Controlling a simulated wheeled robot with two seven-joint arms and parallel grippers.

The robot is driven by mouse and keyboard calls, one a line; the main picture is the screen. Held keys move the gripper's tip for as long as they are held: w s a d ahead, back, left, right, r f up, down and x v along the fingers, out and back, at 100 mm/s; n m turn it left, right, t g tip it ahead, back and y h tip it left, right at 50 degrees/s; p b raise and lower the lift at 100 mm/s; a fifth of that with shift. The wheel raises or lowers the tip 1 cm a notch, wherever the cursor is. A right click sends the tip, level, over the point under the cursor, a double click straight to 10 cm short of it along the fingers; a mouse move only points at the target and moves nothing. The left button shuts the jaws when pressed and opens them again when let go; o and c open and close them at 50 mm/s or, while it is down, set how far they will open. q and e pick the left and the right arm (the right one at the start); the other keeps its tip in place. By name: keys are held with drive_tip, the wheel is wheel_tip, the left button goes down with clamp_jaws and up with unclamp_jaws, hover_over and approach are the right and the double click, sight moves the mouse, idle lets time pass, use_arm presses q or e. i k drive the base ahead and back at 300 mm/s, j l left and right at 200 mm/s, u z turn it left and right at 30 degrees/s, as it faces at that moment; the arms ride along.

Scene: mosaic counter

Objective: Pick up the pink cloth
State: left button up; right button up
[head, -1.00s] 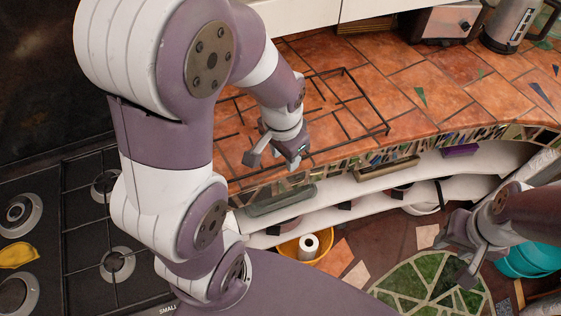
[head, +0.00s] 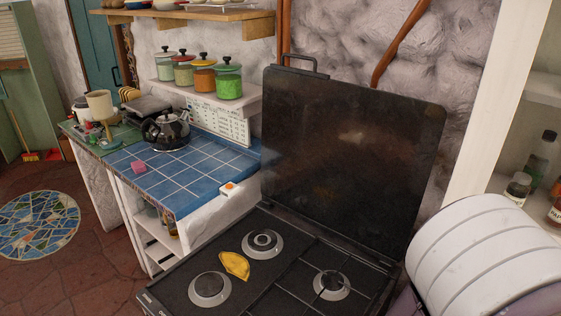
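A small pink thing, which looks like the folded pink cloth (head: 138,167), lies on the blue tiled counter (head: 190,187) at the left of the head view. It is near the counter's front edge, in front of a dark kettle, and nothing covers it. Neither of my grippers shows in the head view now. Only a white and purple part of my arm shows at the lower right, well away from the pink cloth.
A black stove (head: 285,290) with a raised dark lid (head: 350,150) stands between my arm and the counter. A yellow cloth (head: 234,264) lies on the stove. Open floor (head: 75,275) lies at left.

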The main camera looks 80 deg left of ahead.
sight(138, 166)
drive_tip(key=u, duration=3.75)
drive_tip(key=i+j+z, duration=0.1)
drive_tip(key=j, duration=0.8)
drive_tip(key=i+j, duration=0.1)
drive_tip(key=j, duration=0.85)
drive_tip(key=i+j+z, duration=0.3)
drive_tip(key=i+j, duration=1.25)
drive_tip(key=i, duration=0.1)
